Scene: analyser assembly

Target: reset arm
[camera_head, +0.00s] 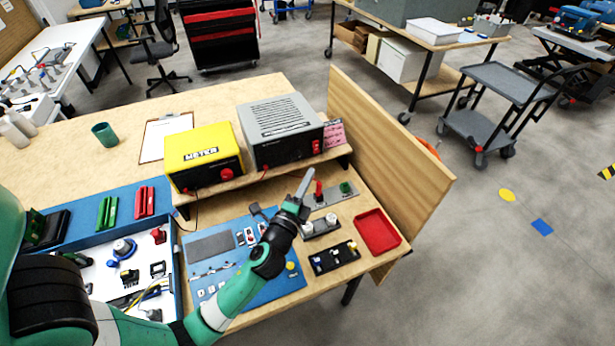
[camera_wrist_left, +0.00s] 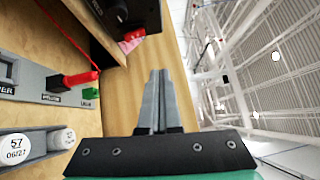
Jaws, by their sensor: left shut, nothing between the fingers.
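My left gripper (camera_head: 303,186) reaches in from the left over the blue panel (camera_head: 213,246), its fingers pointing up and away toward the front of the grey box. In the left wrist view the two fingers (camera_wrist_left: 157,95) are together with nothing between them. Close to the fingers stands a grey connector plate with a red plug (camera_wrist_left: 80,79) and a green plug (camera_wrist_left: 89,93). The gripper appears apart from them. My right gripper is not in view.
A yellow meter (camera_head: 203,155) and a grey box (camera_head: 281,130) stand on a wooden shelf behind the gripper. A white parts tray (camera_head: 100,262) is at left.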

